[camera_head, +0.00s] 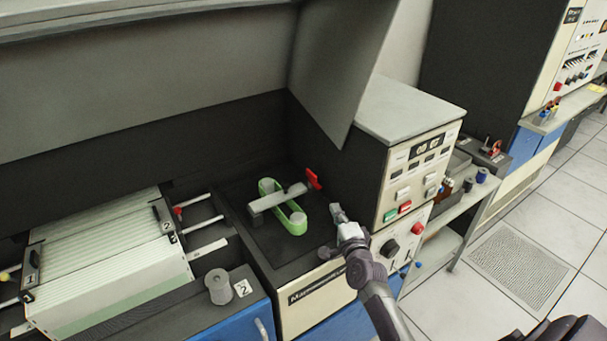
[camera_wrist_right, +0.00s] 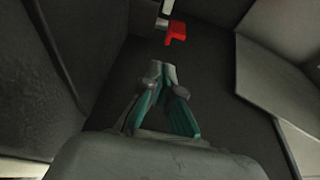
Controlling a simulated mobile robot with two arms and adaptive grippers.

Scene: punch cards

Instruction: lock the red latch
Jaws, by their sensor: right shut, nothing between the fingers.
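The red latch (camera_head: 313,179) sits at the right end of a grey bar (camera_head: 276,197) in a dark recess of the machine. The bar lies across a green oval part (camera_head: 267,187). In the right wrist view the red latch (camera_wrist_right: 176,32) is just beyond my fingertips, with a gap between. My right gripper (camera_head: 337,209) is shut and empty, in front of and slightly right of the latch; it also shows in the right wrist view (camera_wrist_right: 162,70). My left gripper is not in view.
A control panel box (camera_head: 417,168) stands right of the recess, with its dark side wall (camera_head: 352,165) close to my right gripper. A raised grey cover (camera_head: 335,70) hangs above. A stack of cards (camera_head: 105,265) lies in a tray at left.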

